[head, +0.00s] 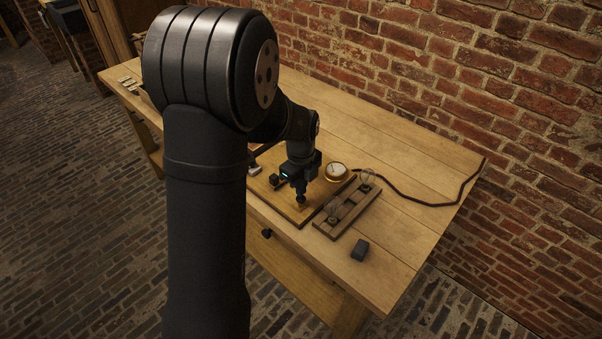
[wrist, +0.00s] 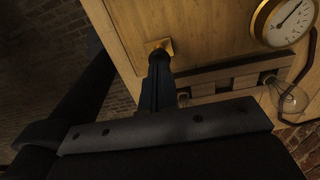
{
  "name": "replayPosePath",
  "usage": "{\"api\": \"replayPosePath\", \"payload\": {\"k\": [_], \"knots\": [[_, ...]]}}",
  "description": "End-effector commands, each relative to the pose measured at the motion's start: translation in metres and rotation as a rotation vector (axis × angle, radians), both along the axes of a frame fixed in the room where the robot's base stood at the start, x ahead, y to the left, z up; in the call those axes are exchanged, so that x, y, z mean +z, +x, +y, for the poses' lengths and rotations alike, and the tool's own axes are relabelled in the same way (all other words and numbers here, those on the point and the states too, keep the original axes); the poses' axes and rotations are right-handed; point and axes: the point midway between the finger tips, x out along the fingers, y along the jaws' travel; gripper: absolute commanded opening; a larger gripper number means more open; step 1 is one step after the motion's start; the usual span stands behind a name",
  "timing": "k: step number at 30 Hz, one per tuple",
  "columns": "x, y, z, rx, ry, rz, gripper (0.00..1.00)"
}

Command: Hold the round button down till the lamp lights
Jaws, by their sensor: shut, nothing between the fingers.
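My gripper (head: 300,201) points down over the wooden board with its fingers shut and empty. In the wrist view the closed fingertips (wrist: 158,56) reach a small square brass plate (wrist: 166,45). The round button is not clearly seen; the fingertips cover that spot, and I cannot tell whether they touch or press it. A clear glass bulb (wrist: 290,98) stands on a dark wooden strip in the wrist view. In the head view, glass bulbs stand at the far end (head: 367,180) and near end (head: 333,211) of that strip. I see no clear glow in them.
A round brass-rimmed dial (head: 335,171) sits on the board (head: 288,209), right of my gripper; it also shows in the wrist view (wrist: 288,20). A small dark block (head: 360,249) lies near the table's front. A dark cable (head: 420,203) runs right. The right tabletop is mostly clear.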

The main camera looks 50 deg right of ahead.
Motion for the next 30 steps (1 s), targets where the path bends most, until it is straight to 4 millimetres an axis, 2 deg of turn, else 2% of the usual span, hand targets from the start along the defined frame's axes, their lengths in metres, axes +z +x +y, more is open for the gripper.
{"api": "replayPosePath", "payload": {"k": [5,17,24,30], "knots": [[-0.012,0.0,0.0,0.0,0.001,0.0,0.0],[-0.015,0.0,0.0,0.0,0.001,0.0,0.0],[-0.038,0.0,0.001,0.0,0.003,0.002,0.0],[-0.04,-0.001,0.002,0.0,0.006,0.003,0.0]]}}
